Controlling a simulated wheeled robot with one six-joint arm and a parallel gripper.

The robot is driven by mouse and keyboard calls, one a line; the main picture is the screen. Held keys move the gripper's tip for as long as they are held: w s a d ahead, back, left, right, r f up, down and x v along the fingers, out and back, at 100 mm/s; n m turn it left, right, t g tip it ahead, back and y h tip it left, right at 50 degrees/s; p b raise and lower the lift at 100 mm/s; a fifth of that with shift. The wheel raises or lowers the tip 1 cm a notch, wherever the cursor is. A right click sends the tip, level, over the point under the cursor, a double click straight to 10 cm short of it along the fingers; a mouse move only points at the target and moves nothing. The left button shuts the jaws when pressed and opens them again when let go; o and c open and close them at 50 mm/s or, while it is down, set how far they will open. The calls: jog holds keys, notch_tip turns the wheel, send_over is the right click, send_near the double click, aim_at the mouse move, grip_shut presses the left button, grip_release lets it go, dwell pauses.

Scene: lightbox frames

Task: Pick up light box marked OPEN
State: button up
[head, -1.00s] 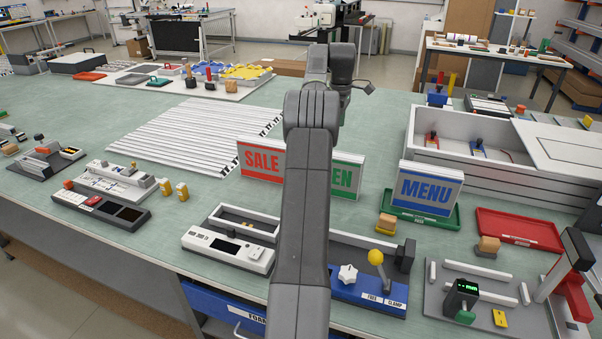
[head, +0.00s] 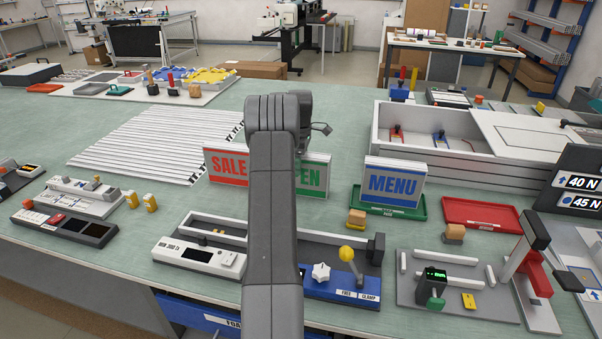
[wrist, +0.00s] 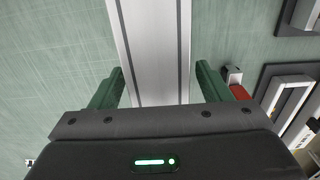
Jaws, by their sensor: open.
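The light box marked OPEN (head: 316,178), with green letters on white, stands upright on the green bench. My arm hides its left part in the head view. In the wrist view my gripper (wrist: 158,80) is open, with its green fingers to either side of a long white and grey strip-like body (wrist: 149,45). No lettering shows there, so I cannot confirm from that view which thing it is. No firm contact by the fingers is visible. In the head view my arm hides the gripper.
The red SALE light box (head: 227,166) stands close on the left. The blue MENU light box (head: 393,186) stands to the right at a green tray (head: 412,212). A red tray (head: 482,209) lies further right. White strips (head: 150,140) lie behind on the left.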

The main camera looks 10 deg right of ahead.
jog(key=shift+f, duration=0.25)
grip_shut()
